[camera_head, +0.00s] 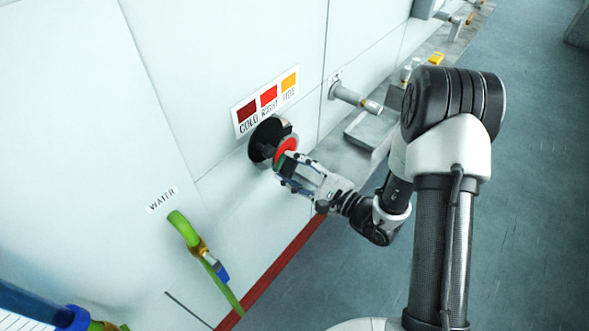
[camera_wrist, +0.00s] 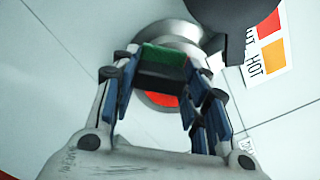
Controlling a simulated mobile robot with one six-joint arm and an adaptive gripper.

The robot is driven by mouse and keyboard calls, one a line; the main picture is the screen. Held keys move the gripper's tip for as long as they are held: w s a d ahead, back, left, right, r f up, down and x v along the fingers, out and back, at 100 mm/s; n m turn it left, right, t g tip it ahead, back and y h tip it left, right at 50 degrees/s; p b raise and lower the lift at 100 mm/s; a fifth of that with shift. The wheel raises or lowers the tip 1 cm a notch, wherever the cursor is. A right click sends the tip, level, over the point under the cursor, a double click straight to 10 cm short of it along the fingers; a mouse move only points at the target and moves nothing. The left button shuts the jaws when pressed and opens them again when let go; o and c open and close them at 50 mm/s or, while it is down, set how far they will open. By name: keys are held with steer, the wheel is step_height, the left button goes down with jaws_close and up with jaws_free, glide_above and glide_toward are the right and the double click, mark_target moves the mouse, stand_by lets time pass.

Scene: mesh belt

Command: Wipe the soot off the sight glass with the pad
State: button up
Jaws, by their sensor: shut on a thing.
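The sight glass (camera_head: 287,147) shows as a red disc on the pale wall panel, below a colour chart. In the wrist view its red face (camera_wrist: 160,99) shows below the pad, inside a grey metal rim (camera_wrist: 178,32). My gripper (camera_head: 284,172) is shut on the pad (camera_wrist: 165,54), a block with a green top and a dark lower part. The pad is in front of the glass and hides part of it; whether they touch I cannot tell. No soot can be made out on the visible red part. A black round cover (camera_head: 266,138) hangs swung aside next to the glass.
A colour chart (camera_head: 268,101) is above the glass. A green water pipe with a blue-handled valve (camera_head: 218,269) juts out at lower left. A capped pipe (camera_head: 356,98) and a grey tray (camera_head: 358,134) are to the right. The floor at right is clear.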

mark_target(294, 145)
steer(key=shift+w+a, duration=0.4)
steer(key=shift+a, duration=0.1)
steer(key=shift+d, duration=0.1)
steer(key=shift+w+d+b, duration=0.35)
steer(key=shift+w+d, duration=0.3)
steer(key=shift+w, duration=0.25)
steer(key=shift+w+d+b, duration=0.4)
steer(key=shift+w+d, duration=0.3)
steer(key=shift+w, duration=0.2)
steer(key=shift+w+d+b, duration=0.35)
steer(key=shift+w+d, duration=0.3)
steer(key=shift+w, duration=0.25)
steer(key=shift+s+a+b, duration=0.4)
steer(key=shift+s+a, duration=0.7)
steer(key=shift+s, duration=0.25)
steer(key=shift+s+a+b, duration=0.4)
steer(key=shift+s+a, duration=0.65)
steer(key=shift+s, duration=0.3)
steer(key=shift+d, duration=0.1)
steer(key=shift+b+v, duration=0.6)
steer(key=shift+v, duration=2.3)
